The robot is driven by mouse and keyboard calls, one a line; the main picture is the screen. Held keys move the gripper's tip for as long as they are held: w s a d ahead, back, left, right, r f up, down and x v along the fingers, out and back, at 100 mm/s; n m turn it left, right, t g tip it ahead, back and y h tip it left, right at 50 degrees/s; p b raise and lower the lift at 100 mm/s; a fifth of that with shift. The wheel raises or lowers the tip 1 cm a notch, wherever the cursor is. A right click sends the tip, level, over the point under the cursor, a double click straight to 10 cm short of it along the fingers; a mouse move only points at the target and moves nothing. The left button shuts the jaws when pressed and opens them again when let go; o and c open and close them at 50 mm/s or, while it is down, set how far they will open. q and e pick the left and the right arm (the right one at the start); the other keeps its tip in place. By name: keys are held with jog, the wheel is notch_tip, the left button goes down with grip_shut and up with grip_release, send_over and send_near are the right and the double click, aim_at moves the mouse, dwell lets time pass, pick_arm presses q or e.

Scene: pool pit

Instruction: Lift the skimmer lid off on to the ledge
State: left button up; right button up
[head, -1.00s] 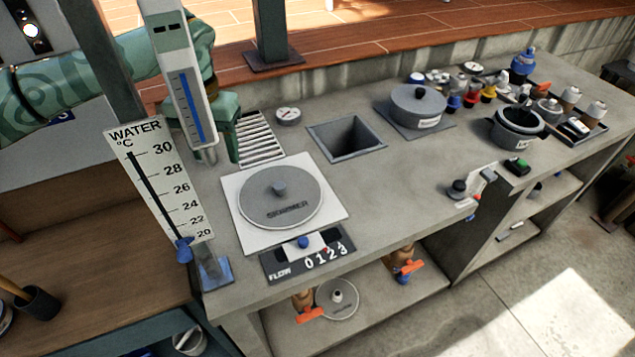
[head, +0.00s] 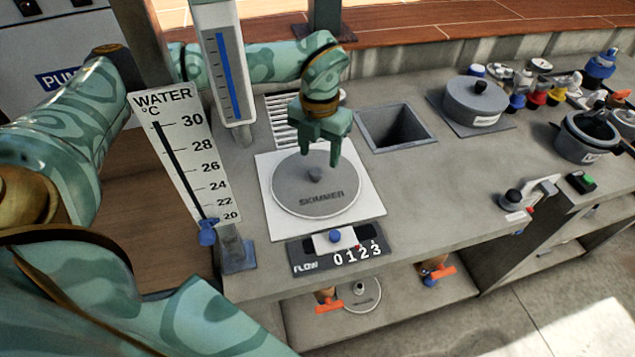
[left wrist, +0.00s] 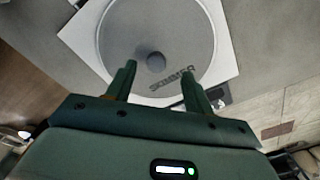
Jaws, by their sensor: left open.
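The skimmer lid (head: 318,198) is a round grey disc lettered SKIMMER, with a small knob (head: 315,175) in its middle. It sits in a white square plate (head: 268,226) on the counter. My left gripper (head: 321,160) points down above the lid, its two green fingers apart and empty. In the left wrist view the lid (left wrist: 195,35) lies beyond the open fingertips (left wrist: 157,77), with the knob (left wrist: 156,62) roughly between them. The fingers look just above the knob; I cannot tell the exact gap. My right gripper is not in view.
A WATER temperature board (head: 185,165) and a blue-columned gauge (head: 226,70) stand left of the plate. A FLOW slider panel (head: 338,250) lies in front. A square opening (head: 397,128) and a grey lidded pot (head: 474,103) are to the right. Bare counter (head: 440,185) lies between.

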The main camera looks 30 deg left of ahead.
aim_at(316, 171)
pick_arm(q)
jog(key=f, duration=0.2)
jog(key=f+b, duration=0.1)
jog(key=f, duration=0.2)
jog(key=shift+s+a+f+b, duration=0.2)
jog(key=shift+s+f+b, duration=0.1)
jog(key=shift+s+f, duration=0.1)
jog(key=shift+r, duration=0.1)
grip_shut()
